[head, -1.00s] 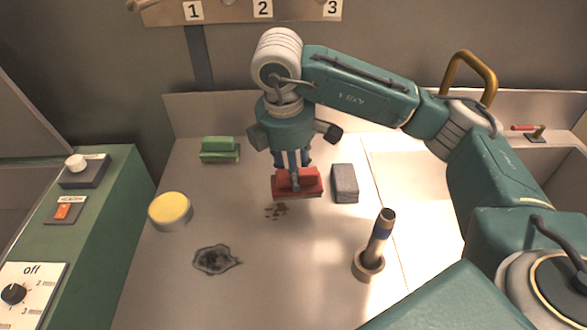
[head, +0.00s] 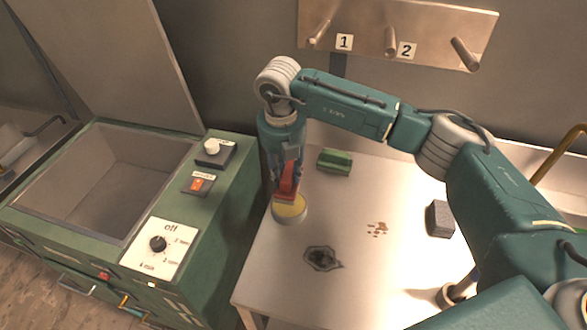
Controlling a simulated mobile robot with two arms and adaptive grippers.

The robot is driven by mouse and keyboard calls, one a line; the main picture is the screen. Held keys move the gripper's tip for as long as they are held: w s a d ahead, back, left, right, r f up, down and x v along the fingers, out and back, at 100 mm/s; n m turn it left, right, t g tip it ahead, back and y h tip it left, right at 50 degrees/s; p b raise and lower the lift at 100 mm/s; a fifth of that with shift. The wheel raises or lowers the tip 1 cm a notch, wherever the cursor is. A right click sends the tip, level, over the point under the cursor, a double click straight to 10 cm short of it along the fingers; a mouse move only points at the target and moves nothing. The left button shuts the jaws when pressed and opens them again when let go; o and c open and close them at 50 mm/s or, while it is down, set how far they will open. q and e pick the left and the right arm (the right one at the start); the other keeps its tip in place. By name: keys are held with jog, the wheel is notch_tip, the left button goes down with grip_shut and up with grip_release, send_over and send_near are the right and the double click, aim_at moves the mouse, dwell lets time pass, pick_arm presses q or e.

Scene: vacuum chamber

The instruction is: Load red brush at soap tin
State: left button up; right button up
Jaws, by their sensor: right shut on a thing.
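The soap tin (head: 289,211) is a round tin with a yellow top, standing on the left part of the white table. My right gripper (head: 288,180) points down over it, shut on the red brush (head: 287,190). The red brush is right at the tin's yellow surface; whether it touches I cannot tell for sure. The arm and gripper hide part of the brush. My left gripper is not in view.
A green brush (head: 335,161) lies behind to the right, a grey block (head: 440,219) further right. A dark stain (head: 322,258) and brown specks (head: 377,229) mark the table. A green machine with an open chamber (head: 100,185) stands left. Pegs are on the back wall.

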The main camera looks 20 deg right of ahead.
jog(key=shift+w+a, duration=0.1)
jog(key=shift+f, duration=0.25)
jog(key=shift+f+b, duration=0.45)
jog(key=shift+f, duration=0.2)
notch_tip(320, 180, down, 3)
jog(key=shift+r+b, duration=0.15)
jog(key=shift+b, duration=0.45)
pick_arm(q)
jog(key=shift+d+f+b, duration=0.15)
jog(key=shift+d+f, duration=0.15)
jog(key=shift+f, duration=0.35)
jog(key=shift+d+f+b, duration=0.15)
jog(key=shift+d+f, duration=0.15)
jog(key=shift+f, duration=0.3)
pick_arm(e)
jog(key=shift+f, duration=0.75)
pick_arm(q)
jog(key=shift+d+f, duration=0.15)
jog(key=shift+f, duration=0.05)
pick_arm(e)
jog(key=shift+f, duration=0.3)
pick_arm(q)
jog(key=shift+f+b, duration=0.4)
jog(key=shift+b, duration=0.2)
pick_arm(e)
jog(key=shift+f, duration=0.3)
